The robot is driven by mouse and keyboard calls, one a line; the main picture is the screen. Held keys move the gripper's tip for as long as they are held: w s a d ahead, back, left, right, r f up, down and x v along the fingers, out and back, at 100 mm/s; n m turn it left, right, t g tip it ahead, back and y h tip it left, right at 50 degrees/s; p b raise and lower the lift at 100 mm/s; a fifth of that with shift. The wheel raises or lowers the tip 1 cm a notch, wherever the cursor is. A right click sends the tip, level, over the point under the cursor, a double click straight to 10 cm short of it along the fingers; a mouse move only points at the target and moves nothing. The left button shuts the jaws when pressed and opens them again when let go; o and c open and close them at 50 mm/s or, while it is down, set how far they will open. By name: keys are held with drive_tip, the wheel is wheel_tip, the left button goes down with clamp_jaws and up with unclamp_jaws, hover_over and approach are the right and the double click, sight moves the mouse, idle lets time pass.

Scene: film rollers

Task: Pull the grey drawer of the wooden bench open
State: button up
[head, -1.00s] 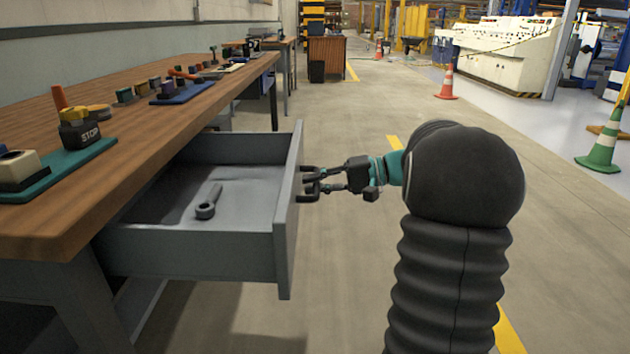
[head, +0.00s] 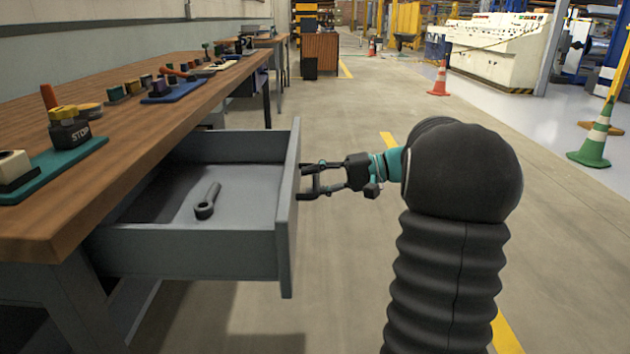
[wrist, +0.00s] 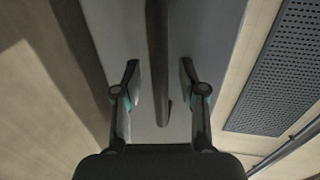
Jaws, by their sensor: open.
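The grey drawer (head: 190,252) of the wooden bench (head: 100,150) stands pulled well out, and its inside shows. In the wrist view the dark bar handle (wrist: 158,60) runs between my two fingers (wrist: 160,85), with a gap on each side. The fingers are open. In the head view the drawer front hides most of the handle.
Orange (head: 438,80) and green-white cones (head: 594,140) stand on the floor to the right. The floor around my arm is clear.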

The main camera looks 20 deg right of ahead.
drive_tip(key=v, duration=1.2)
drive_tip(key=shift+w, duration=0.1)
wheel_tip(320, 180, down, 9)
drive_tip(key=d+m+h, duration=0.1)
drive_tip(key=m+h, duration=0.2)
drive_tip(key=m, duration=0.1)
drive_tip(key=s+a+f+m+g+h+p, duration=0.1)
drive_tip(key=s+a+f+g+h, duration=0.25)
drive_tip(key=s, duration=0.25)
drive_tip(key=s+a+r+n+t+h+p, duration=0.1)
drive_tip(key=s+a+r+n+h+p, duration=0.2)
drive_tip(key=s+a, duration=0.5)
drive_tip(key=s+a+r+n+t+h+p, duration=0.1)
drive_tip(key=s+a+r+n+h+p, duration=0.3)
drive_tip(key=a, duration=0.9)
drive_tip(key=s+r+n, duration=0.2)
drive_tip(key=s, duration=0.1)
drive_tip(key=shift+s+a+r+n+h, duration=0.2)
drive_tip(key=shift+s+r+n+h, duration=0.1)
drive_tip(key=shift+s+n+h, duration=0.1)
